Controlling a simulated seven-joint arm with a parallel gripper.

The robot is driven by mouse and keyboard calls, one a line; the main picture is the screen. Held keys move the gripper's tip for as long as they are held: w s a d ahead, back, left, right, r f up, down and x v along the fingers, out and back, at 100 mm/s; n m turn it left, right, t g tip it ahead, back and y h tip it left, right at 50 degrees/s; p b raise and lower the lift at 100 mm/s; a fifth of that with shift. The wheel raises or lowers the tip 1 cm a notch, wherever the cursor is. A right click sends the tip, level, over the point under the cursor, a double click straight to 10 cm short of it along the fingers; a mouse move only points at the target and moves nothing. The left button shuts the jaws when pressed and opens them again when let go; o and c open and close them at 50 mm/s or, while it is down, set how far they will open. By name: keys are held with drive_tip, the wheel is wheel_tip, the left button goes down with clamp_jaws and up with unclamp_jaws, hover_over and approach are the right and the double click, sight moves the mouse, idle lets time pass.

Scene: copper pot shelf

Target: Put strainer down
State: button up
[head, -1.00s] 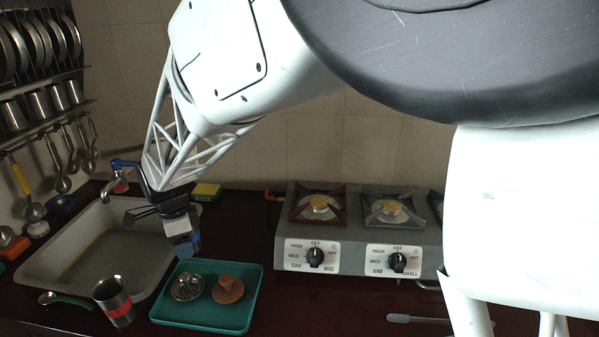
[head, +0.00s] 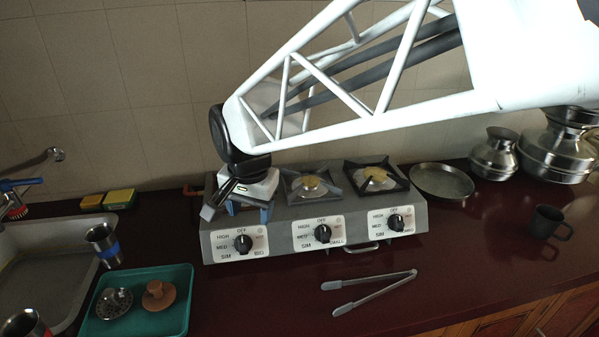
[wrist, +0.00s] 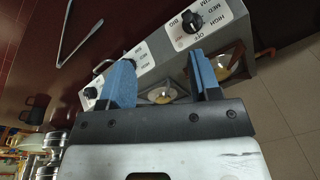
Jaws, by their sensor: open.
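A small round metal piece with holes, which looks like the strainer (head: 114,303), rests on the left part of a teal tray (head: 175,326) at the lower left of the head view. My gripper (head: 247,212) is at the left end of the stove, well to the right of and apart from the tray. In the wrist view my gripper (wrist: 160,68) shows two blue fingers spread apart with nothing between them. The strainer and tray do not show in the wrist view.
A brown knobbed piece (head: 158,295) sits beside the strainer on the tray. A stove (head: 275,240) stands under my gripper. A blue-banded steel cup (head: 104,246) stands by the sink (head: 45,270). Tongs (head: 368,291) lie before the stove. The counter between tray and tongs is clear.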

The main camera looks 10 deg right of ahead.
drive_tip(key=s+d+n+t, duration=0.1)
drive_tip(key=s+d+n, duration=0.4)
drive_tip(key=s+d, duration=1)
drive_tip(key=d, duration=0.3)
drive_tip(key=shift+s+f+h, duration=0.25)
drive_tip(key=shift+s+h, duration=0.05)
